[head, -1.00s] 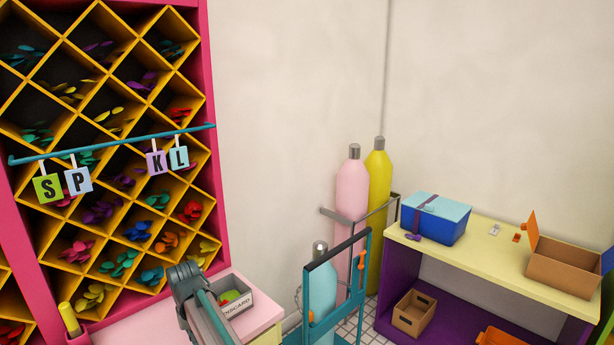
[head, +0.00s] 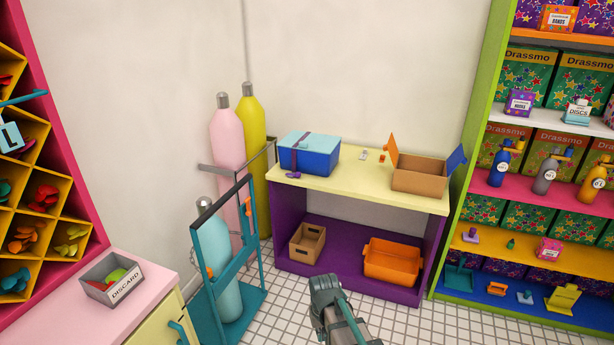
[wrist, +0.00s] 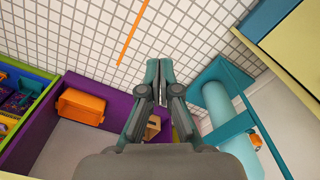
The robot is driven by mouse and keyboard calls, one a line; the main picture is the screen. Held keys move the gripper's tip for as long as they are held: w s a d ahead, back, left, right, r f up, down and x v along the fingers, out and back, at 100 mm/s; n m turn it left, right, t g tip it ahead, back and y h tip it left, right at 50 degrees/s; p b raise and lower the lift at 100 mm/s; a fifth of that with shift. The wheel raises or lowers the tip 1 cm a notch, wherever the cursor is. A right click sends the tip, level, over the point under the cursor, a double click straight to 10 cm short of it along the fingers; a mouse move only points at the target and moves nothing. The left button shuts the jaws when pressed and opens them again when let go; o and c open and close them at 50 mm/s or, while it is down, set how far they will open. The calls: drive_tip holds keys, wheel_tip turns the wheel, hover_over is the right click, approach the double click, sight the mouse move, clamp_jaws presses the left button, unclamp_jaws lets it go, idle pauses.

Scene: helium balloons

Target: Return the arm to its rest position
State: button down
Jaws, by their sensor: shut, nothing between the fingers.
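In the wrist view, my gripper (wrist: 159,82) points out over the white tiled floor (wrist: 85,35). Its two grey fingers are together at the tips, with nothing held between them. The purple bench and the teal cylinder frame show behind and beside it, apart from the fingers. In the head view, a grey part of my arm (head: 338,312) rises at the bottom middle, above the floor in front of the bench; I cannot make out the fingertips there.
A teal frame (head: 252,235) with a light-blue cylinder (head: 226,265) stands left of my arm. Behind is a purple bench (head: 345,255) with boxes. Stocked shelves (head: 545,205) stand right, and a pink-topped cabinet with a discard box (head: 112,280) left. Tiled floor is open around my arm.

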drive_tip(key=s+d+f+m, duration=0.2)
drive_tip(key=s+d, duration=0.5)
drive_tip(key=d, duration=0.5)
drive_tip(key=s+f+g+b, duration=0.2)
drive_tip(key=s+f+g, duration=0.1)
drive_tip(key=s+f, duration=0.8)
drive_tip(key=s+f+g+b, duration=0.2)
drive_tip(key=s+f, duration=1)
drive_tip(key=s, duration=0.6)
drive_tip(key=shift+d+g, duration=0.3)
drive_tip(key=shift+g, duration=0.6)
drive_tip(key=shift+s, duration=0.1)
